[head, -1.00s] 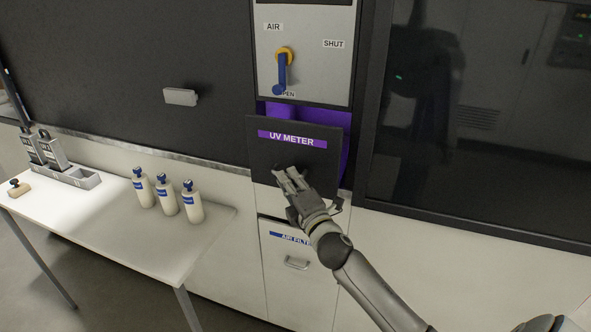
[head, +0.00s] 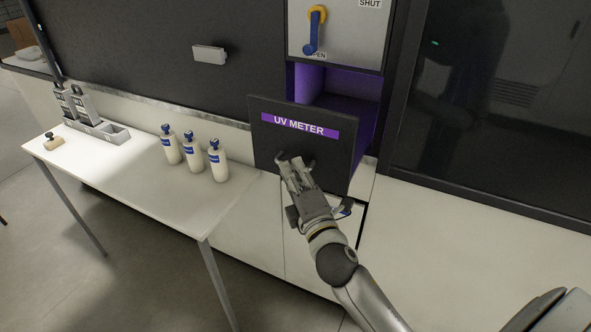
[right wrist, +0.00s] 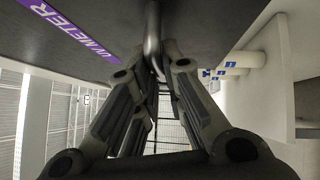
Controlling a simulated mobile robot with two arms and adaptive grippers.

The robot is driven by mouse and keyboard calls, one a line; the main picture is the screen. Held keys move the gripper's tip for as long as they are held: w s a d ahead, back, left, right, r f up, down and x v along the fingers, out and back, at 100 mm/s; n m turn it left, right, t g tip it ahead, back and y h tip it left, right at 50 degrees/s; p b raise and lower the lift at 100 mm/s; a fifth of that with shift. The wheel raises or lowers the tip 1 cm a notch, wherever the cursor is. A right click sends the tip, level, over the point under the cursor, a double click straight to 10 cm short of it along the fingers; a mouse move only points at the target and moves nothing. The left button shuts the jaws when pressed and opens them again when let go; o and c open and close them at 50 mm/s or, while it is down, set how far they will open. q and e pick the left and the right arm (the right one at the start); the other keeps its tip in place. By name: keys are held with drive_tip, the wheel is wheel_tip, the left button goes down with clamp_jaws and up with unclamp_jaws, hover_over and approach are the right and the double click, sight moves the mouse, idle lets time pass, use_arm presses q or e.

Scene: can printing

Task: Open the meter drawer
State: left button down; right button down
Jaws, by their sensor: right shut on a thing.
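The meter drawer (head: 277,142) has a dark front with a purple label reading UV METER. It stands well out from the machine, and its purple-lit inside (head: 345,90) shows behind and above the front. My right gripper (head: 293,163) is at the drawer front, below the label. In the right wrist view, its fingers are shut on the metal drawer handle (right wrist: 153,40), and the UV METER label (right wrist: 70,25) is at upper left. Most of the handle is hidden by the fingers in the head view. My left gripper is not in view.
A white table (head: 150,185) stands to the left with several white bottles (head: 194,155), a grey rack (head: 113,133) and a stamp-like block (head: 53,142). A panel with a blue lever (head: 312,35) is above the drawer. The floor ahead of the drawer is clear.

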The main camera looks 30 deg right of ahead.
drive_tip(key=c, duration=1.5)
unclamp_jaws()
drive_tip(key=s, duration=0.4)
drive_tip(key=s+a+f, duration=0.1)
drive_tip(key=s, duration=0.6)
drive_tip(key=shift+s+a+f, duration=0.15)
drive_tip(key=shift+s+f, duration=0.2)
drive_tip(key=shift+s, duration=0.05)
